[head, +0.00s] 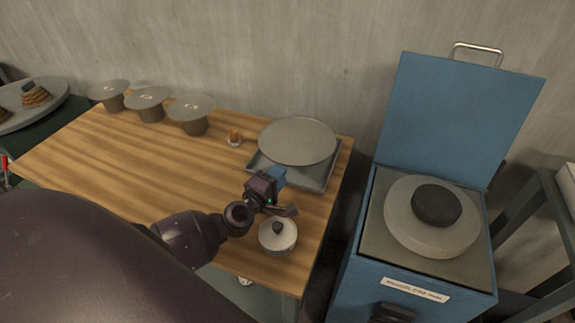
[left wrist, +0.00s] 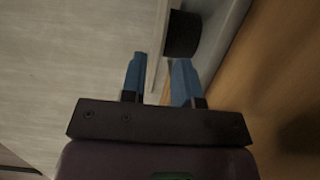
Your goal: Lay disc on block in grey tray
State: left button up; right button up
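A wide pale grey disc (head: 297,141) lies roughly level over the grey tray (head: 318,178) at the table's right end. In the left wrist view the disc (left wrist: 159,45) shows nearly edge-on, against a dark block (left wrist: 182,35) that stands on the tray (left wrist: 222,35). In the head view the disc hides the block. My left gripper (head: 279,176) is at the disc's near edge. In the left wrist view its blue fingers (left wrist: 160,78) are apart, with the disc's edge in line with the gap; I cannot tell if they touch it. My right gripper is not in view.
Several grey discs on stands (head: 147,97) line the table's back left. A round lidded pot (head: 277,236) stands near the gripper. A blue lidded box (head: 420,265) stands right of the table.

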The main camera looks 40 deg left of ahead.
pick_arm(q)
jog(key=shift+s, duration=1.95)
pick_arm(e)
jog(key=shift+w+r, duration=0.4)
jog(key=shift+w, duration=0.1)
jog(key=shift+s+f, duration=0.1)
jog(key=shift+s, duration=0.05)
